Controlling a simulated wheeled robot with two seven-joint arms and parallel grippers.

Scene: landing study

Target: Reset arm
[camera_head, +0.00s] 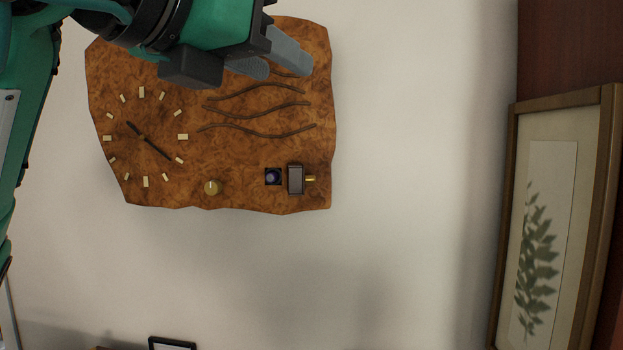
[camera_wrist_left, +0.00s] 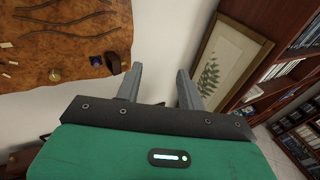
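My left gripper (camera_head: 285,68) reaches in from the upper left in the head view, in front of the upper part of a burl-wood wall clock (camera_head: 250,150). Its two grey fingers stand apart with nothing between them, as the left wrist view (camera_wrist_left: 159,70) also shows. There the clock (camera_wrist_left: 50,62) is at the upper left, beside one finger. The green left arm (camera_head: 215,22) covers the clock's top left corner. My right gripper is in neither view.
The clock carries a brass knob (camera_head: 211,188), a dark round button (camera_head: 273,176) and a small brown box with a brass pin (camera_head: 296,179). A framed leaf picture (camera_head: 540,240) is at the right. A bookshelf (camera_wrist_left: 285,85) shows in the wrist view. Bare wall (camera_head: 420,150) lies between clock and picture.

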